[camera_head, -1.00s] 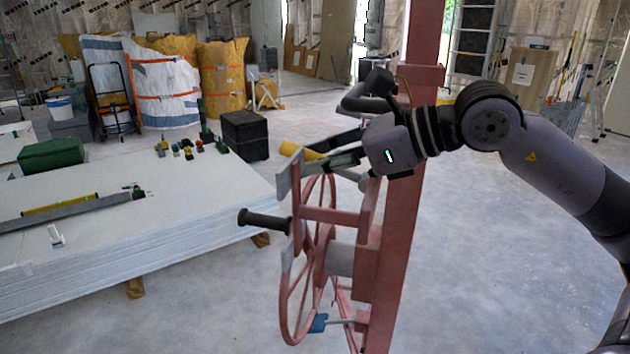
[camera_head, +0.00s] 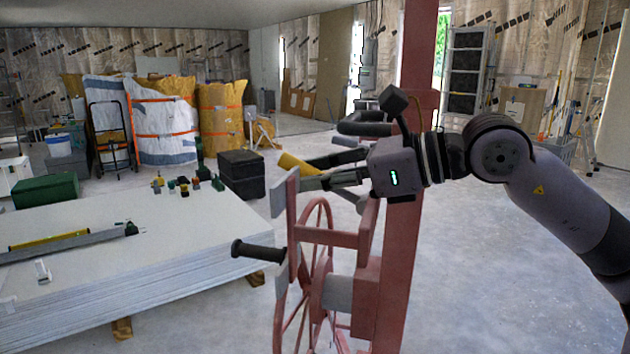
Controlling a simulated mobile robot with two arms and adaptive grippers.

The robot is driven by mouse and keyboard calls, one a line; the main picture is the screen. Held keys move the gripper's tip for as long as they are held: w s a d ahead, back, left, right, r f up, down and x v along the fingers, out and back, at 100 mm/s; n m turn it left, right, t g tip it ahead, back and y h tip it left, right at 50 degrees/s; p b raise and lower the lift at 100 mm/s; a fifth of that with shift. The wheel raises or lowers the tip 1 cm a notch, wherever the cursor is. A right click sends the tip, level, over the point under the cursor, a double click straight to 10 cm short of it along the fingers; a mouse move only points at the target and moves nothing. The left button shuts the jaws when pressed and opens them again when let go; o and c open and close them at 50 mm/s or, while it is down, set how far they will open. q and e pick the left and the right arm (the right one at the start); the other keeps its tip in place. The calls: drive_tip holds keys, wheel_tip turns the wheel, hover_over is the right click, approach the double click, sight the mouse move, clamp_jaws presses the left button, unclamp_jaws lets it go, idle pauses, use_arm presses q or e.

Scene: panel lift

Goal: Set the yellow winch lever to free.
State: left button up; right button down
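The yellow winch lever (camera_head: 296,164) sticks out to the left near the top of the red winch (camera_head: 330,238), tilted with its outer end higher. My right gripper (camera_head: 305,173) reaches in from the right with its two dark fingers at the lever. The yellow grip shows at the fingertips; its inner end is hidden behind the fingers. I cannot tell whether the fingers press on it. A spoked red wheel (camera_head: 281,312) with a black crank handle (camera_head: 258,250) is below. My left gripper is not in view.
The winch is on a red upright post (camera_head: 398,250). A stack of white panels (camera_head: 150,262) lies to the left, with a level and small coloured items on top. A black box (camera_head: 241,175) stands behind it. The floor on the right is clear.

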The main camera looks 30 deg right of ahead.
drive_tip(key=shift+r, duration=0.25)
drive_tip(key=c, duration=1.8)
unclamp_jaws()
drive_tip(key=o, duration=0.3)
drive_tip(key=shift+f, duration=0.15)
drive_tip(key=shift+o, duration=0.2)
drive_tip(key=shift+s, duration=0.2)
drive_tip(key=shift+s+d, duration=0.2)
drive_tip(key=shift+s, duration=0.1)
drive_tip(key=v, duration=1.1)
drive_tip(key=shift+d, duration=0.1)
